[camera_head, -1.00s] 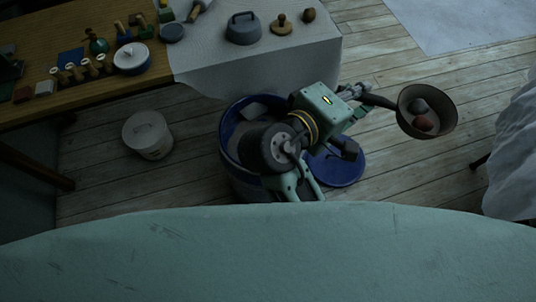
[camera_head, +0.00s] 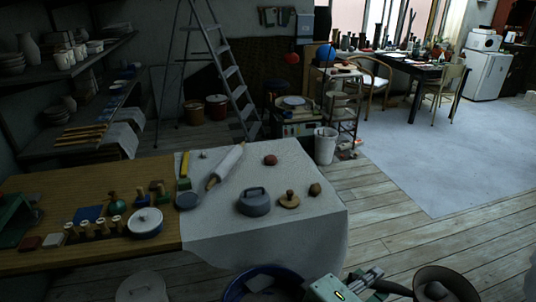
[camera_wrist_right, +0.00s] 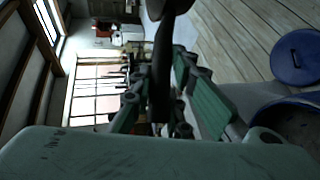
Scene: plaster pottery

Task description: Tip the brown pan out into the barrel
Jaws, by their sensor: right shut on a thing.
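The brown pan (camera_head: 446,287) is at the bottom right of the head view, cut by the lower edge. A rounded lump (camera_head: 437,291) shows inside it. My right gripper (camera_head: 369,281) is shut on the pan's handle and holds the pan to the right of the barrel, not over it. In the right wrist view the dark handle (camera_wrist_right: 162,75) runs between the fingers. The blue barrel (camera_head: 238,282) is at the bottom middle of the head view, mostly cut off. Its rim also shows at the right of the wrist view (camera_wrist_right: 268,105). My left gripper is not in view.
A blue lid (camera_wrist_right: 297,58) lies on the floor. A pale bucket (camera_head: 142,287) is left of the barrel. Floor right of the table is clear.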

